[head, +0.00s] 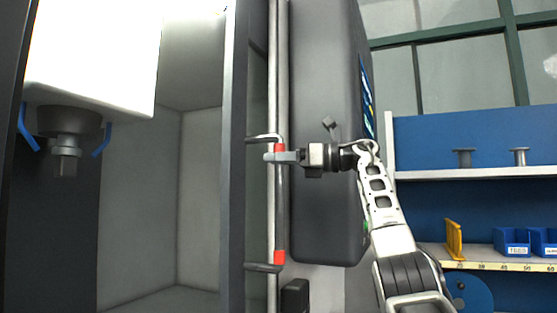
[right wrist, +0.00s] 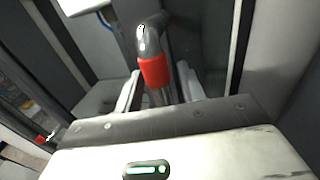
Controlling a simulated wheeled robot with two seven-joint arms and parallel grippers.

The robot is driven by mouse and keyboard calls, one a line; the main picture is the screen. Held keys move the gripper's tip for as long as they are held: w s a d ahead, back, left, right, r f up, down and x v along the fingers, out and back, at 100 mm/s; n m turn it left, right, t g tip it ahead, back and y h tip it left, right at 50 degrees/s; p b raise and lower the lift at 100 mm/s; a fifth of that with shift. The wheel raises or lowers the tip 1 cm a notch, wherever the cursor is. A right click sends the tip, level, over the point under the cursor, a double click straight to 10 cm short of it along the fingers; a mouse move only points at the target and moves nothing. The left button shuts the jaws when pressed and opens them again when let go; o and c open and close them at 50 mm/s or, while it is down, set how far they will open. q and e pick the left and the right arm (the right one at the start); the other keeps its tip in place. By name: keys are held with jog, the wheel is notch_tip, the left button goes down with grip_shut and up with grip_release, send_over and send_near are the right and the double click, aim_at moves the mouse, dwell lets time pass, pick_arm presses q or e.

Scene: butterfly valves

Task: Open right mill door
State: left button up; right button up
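The mill door's dark grey frame (head: 234,160) stands upright in the middle-left of the head view. Its vertical bar handle (head: 281,215) has red bands near both ends and is held off the frame by brackets. My right gripper (head: 279,156) reaches in from the right at the handle's upper red band. In the right wrist view the handle's red band (right wrist: 155,71) and bar stand between my two fingers (right wrist: 158,92). Narrow gaps seem to show beside the bar, so the fingers look open around it. My left gripper is not in view.
The pale mill interior (head: 150,190) shows at left, with a spindle (head: 66,145) under a white head. A dark control box (head: 325,220) stands close behind my right gripper. Blue shelving (head: 440,140) with blue bins (head: 512,242) is at the right.

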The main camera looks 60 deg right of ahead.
jog(key=v, duration=1.6)
